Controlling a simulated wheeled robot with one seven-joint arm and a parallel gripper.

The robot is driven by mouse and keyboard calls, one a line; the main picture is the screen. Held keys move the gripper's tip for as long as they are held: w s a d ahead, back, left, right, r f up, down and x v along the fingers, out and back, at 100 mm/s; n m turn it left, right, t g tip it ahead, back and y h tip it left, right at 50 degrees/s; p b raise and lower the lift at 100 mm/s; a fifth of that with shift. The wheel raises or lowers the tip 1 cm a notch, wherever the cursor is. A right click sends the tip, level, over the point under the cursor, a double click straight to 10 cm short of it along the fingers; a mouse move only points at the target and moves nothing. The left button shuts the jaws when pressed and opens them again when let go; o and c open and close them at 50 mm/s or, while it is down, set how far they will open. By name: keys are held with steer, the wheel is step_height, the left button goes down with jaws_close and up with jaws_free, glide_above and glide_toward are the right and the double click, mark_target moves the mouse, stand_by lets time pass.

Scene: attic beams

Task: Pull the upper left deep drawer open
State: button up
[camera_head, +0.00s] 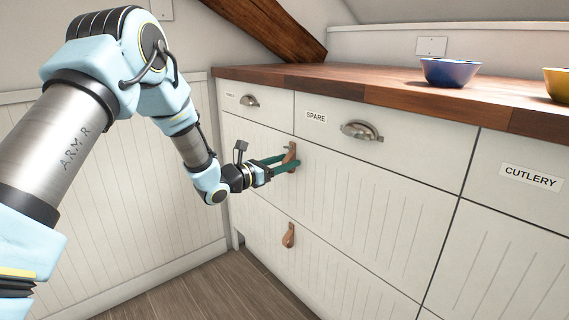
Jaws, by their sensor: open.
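The upper left deep drawer (345,190) is a white grooved front below two shallow drawers, and it looks shut, flush with its neighbours. Its brown leather pull (291,152) hangs near the top of the front. My gripper (286,162) has reached the pull with its green fingers, which are open and lie at or around the leather tab. The fingers partly hide the lower part of the pull, and I cannot tell whether they touch it.
Below is another deep drawer (335,265) with a leather pull (289,235). Above are shallow drawers with metal cup handles (361,130). A wooden worktop (350,85) holds a blue bowl (449,72) and a yellow bowl (557,84). The wooden floor (215,285) in front is clear.

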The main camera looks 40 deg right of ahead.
jaws_close()
stand_by(0.3)
stand_by(1.1)
